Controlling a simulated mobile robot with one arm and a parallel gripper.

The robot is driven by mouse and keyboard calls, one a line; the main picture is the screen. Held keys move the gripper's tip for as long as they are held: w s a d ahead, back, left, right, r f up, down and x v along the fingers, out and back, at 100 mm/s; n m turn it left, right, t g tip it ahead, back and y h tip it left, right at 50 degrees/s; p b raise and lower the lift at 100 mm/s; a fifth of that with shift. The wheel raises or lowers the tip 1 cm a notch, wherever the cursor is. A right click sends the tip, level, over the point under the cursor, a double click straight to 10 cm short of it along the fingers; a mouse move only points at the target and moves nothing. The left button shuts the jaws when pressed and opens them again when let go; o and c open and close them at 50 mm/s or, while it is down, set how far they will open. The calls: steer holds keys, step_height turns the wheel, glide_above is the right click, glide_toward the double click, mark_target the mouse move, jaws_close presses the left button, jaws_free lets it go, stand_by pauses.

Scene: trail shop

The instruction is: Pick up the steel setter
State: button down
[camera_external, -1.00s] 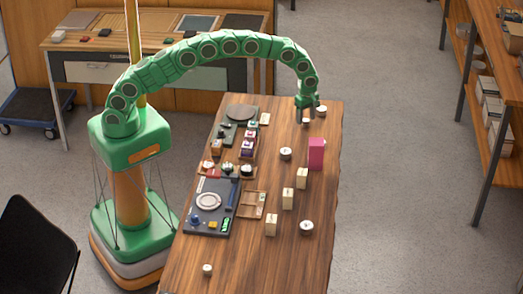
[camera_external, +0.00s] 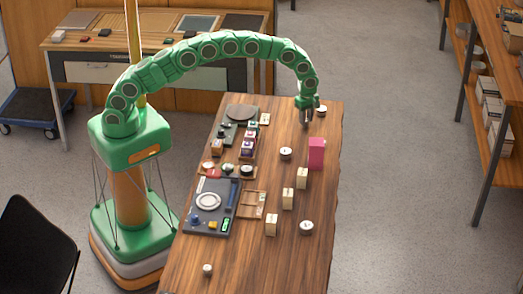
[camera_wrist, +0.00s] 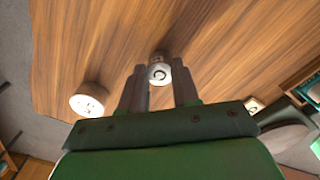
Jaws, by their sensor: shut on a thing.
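My gripper (camera_external: 306,117) is low over the far end of the wooden table, pointing down. In the wrist view its two grey fingers (camera_wrist: 160,88) stand on either side of a small round silvery piece with a dark ring on its top (camera_wrist: 159,73), which looks like the steel setter. The fingers are shut on it. In the external view the fingers hide most of this piece, and I cannot tell whether it touches the table.
A pale round tin (camera_external: 321,110) stands close to the right of my gripper; a round white-topped piece (camera_wrist: 88,98) shows in the wrist view. Trays and tools fill the left side.

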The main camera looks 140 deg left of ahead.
steer(key=shift+w+r, duration=0.1)
steer(key=shift+r, duration=1.4)
steer(key=shift+s+d+r, duration=0.2)
steer(key=shift+d+r, duration=0.1)
steer(key=shift+r, duration=0.15)
steer(key=shift+s+d+r, duration=0.2)
steer(key=shift+d+r, duration=0.05)
steer(key=shift+r, duration=0.15)
steer(key=s+d+r, duration=0.6)
steer(key=d+r, duration=0.2)
steer(key=d, duration=0.2)
steer(key=shift+s+d, duration=0.35)
steer(key=shift+r, duration=0.1)
